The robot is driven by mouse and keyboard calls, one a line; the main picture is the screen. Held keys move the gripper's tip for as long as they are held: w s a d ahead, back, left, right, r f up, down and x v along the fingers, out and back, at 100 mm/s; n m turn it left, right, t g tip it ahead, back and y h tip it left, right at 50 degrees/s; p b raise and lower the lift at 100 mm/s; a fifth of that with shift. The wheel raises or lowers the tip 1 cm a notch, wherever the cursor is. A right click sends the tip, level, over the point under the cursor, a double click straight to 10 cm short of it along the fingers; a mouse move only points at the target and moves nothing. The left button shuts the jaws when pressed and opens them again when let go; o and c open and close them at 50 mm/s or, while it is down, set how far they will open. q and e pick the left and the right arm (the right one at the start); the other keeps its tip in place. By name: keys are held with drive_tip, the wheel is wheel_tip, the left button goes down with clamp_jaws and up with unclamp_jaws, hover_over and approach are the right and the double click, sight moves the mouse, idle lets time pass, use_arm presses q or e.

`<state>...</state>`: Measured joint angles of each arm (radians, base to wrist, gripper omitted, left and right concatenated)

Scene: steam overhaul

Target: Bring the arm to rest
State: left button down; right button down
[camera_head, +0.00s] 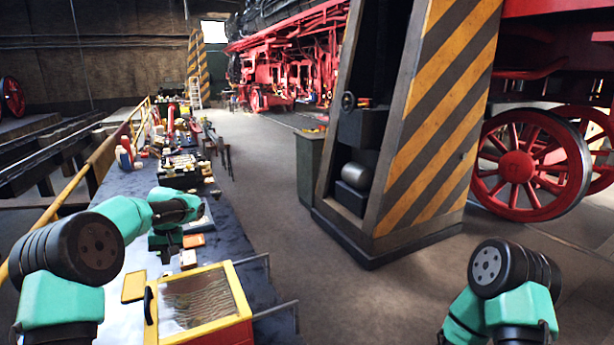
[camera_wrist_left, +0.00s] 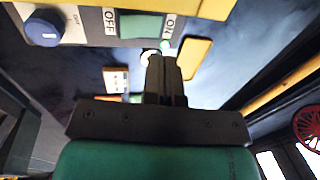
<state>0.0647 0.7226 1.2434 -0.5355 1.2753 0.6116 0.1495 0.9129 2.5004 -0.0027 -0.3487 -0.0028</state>
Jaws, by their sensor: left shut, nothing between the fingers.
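My left gripper (camera_head: 167,256) hangs over the workbench at the left of the head view, behind the yellow-framed box. In the left wrist view its dark fingers (camera_wrist_left: 165,65) are together with nothing between them. My left arm is green and black and bends out over the bench from the left. My right arm shows only as green and black links at the lower right of the head view; its gripper is out of view.
The long workbench (camera_head: 228,235) holds a red and yellow box (camera_head: 205,300) with a clear top, and small parts further back. The left wrist view shows a panel with a blue knob (camera_wrist_left: 42,30). A striped pillar (camera_head: 440,120) stands right of the open floor (camera_head: 270,170).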

use_arm(q)
drive_tip(key=shift+w+d+r, duration=0.1)
drive_tip(key=shift+d+r, duration=0.1)
drive_tip(key=shift+r, duration=0.65)
drive_tip(key=shift+w+d+r, duration=0.1)
drive_tip(key=shift+d+r, duration=0.1)
drive_tip(key=shift+r, duration=0.6)
